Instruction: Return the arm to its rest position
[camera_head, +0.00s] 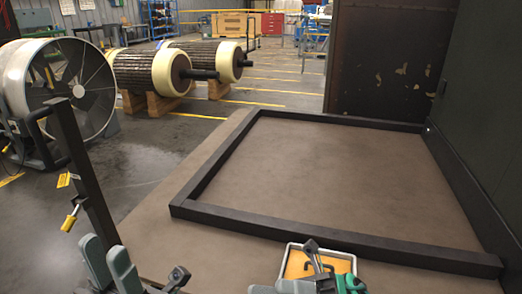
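My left gripper (112,268) is at the bottom left edge of the head view, with grey pads and dark metal parts showing. My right gripper (305,278) is at the bottom centre, partly cut off by the frame edge, in front of a small white-rimmed tray (352,258) with an orange inside. I see no object clearly held in either gripper. Whether their fingers are open or shut does not show clearly. Most of both arms is out of view.
A dark rectangular frame (330,240) lies on a brown surface (160,235), its inside bare. A dark upright post (80,165) with yellow tags stands at left. A large fan (85,85) and rotors (140,70) on wooden stands are behind. Dark walls (480,110) close the right.

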